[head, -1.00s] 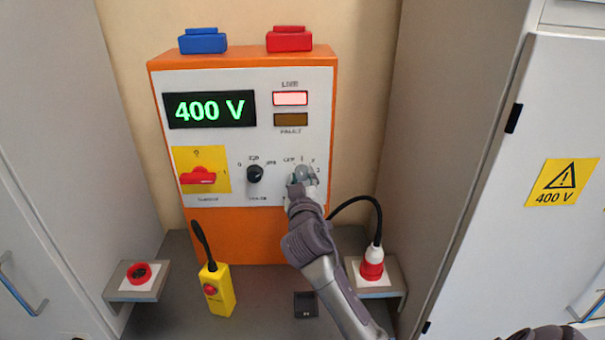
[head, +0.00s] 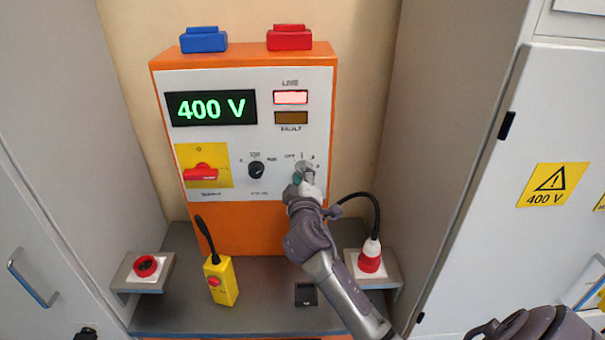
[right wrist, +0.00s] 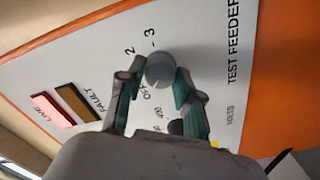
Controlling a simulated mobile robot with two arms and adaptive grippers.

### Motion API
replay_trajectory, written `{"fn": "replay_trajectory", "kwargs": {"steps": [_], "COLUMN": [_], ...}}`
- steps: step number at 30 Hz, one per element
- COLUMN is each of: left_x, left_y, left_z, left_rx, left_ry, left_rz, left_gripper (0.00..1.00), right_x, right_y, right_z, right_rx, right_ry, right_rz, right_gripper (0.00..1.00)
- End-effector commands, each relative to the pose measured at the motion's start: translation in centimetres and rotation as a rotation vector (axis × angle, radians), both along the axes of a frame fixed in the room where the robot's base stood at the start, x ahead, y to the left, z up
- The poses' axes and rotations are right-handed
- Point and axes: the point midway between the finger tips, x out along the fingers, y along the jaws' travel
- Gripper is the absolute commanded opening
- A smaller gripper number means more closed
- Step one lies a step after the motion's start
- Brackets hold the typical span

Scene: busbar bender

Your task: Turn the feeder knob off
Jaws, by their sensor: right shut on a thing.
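The feeder knob (head: 303,167) is a round grey knob at the lower right of the white panel, with OFF, 1, 2 and 3 marked around it. It also shows in the right wrist view (right wrist: 160,70); which mark it points to is not clear. My right gripper (head: 304,178) is at the knob, its fingers pointing at the panel. In the right wrist view my right gripper (right wrist: 155,80) has one finger on each side of the knob and is shut on it. My left gripper is not in view.
The display (head: 211,108) reads 400 V and the LIVE lamp (head: 290,97) is lit. A black selector knob (head: 256,170) and a red switch (head: 200,173) sit left. A yellow pendant (head: 221,281) and a red-white plug (head: 370,256) stand below. Grey cabinets flank both sides.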

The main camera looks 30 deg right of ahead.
Motion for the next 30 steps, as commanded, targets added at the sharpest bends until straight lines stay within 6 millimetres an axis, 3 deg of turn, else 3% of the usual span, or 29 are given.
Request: {"fn": "replay_trajectory", "kwargs": {"steps": [11,12,16,26,30], "left_x": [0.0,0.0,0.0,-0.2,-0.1], "left_y": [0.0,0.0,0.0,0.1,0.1], "left_z": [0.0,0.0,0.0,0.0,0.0], "left_rx": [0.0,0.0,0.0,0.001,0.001], "left_ry": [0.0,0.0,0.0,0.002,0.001], "left_rz": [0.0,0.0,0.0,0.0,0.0], "left_gripper": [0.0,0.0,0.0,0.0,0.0], "right_x": [0.0,0.0,0.0,-0.2,-1.4], "right_y": [0.0,0.0,0.0,0.1,0.9], "right_z": [-0.1,-0.1,-0.1,0.0,-0.1], "right_rx": [-0.006,-0.006,-0.004,-0.003,0.0], "right_ry": [0.006,0.006,0.005,0.003,0.003], "right_rz": [0.0,0.0,0.0,0.001,0.002], "right_gripper": [0.0,0.38,0.59,0.6,0.6]}}
